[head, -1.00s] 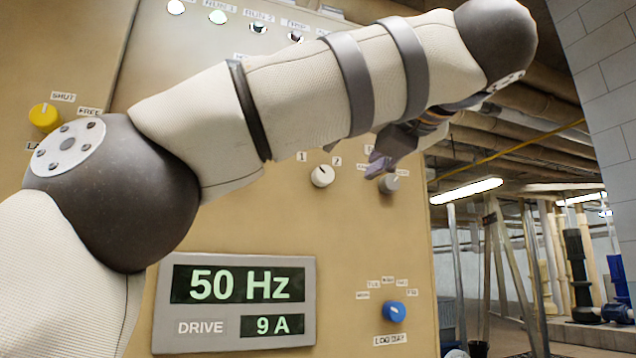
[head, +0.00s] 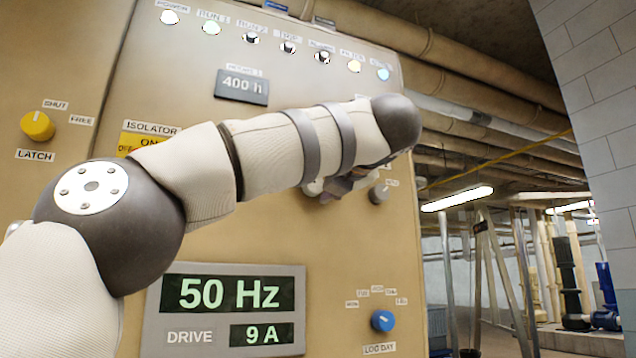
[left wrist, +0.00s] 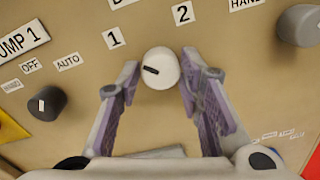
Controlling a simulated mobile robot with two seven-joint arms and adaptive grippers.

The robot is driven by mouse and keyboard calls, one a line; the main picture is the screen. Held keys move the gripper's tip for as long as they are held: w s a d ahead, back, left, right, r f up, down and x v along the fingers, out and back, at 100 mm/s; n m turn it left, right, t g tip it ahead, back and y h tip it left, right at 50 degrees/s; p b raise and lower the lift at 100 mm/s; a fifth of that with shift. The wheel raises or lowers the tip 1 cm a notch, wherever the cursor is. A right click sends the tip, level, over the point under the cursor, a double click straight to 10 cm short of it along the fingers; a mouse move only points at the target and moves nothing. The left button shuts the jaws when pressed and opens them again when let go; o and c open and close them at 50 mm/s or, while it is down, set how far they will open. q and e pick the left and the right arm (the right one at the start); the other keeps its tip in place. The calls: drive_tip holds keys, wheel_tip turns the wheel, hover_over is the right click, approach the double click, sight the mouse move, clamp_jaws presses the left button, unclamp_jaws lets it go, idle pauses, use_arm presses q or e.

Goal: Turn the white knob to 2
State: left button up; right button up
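The white knob (left wrist: 160,68) is on the tan panel in the left wrist view, with a dark pointer line aimed left. The label 1 (left wrist: 114,38) is up and left of it, and the label 2 (left wrist: 182,13) is above and slightly right. My left gripper (left wrist: 160,64) is open, with one purple-padded finger on each side of the knob. Narrow gaps seem to remain, though contact is hard to judge. In the head view my left gripper (head: 338,184) is in front of the panel, and it and the arm mostly hide the knob. My right gripper is not in view.
A grey knob (head: 378,194) is right of the gripper. A dark grey knob (left wrist: 46,103) is at left in the wrist view. A blue knob (head: 382,320), a yellow knob (head: 37,126) and a drive display (head: 226,308) are on the panel too.

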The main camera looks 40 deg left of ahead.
use_arm(q)
drive_tip(key=c, duration=0.5)
drive_tip(key=m, duration=0.3)
drive_tip(key=shift+m, duration=0.3)
drive_tip(key=m, duration=0.4)
drive_tip(key=shift+m, duration=0.3)
drive_tip(key=m, duration=0.5)
drive_tip(key=shift+r, duration=0.1)
drive_tip(key=shift+m+g, duration=0.4)
drive_tip(key=shift+m, duration=1.8)
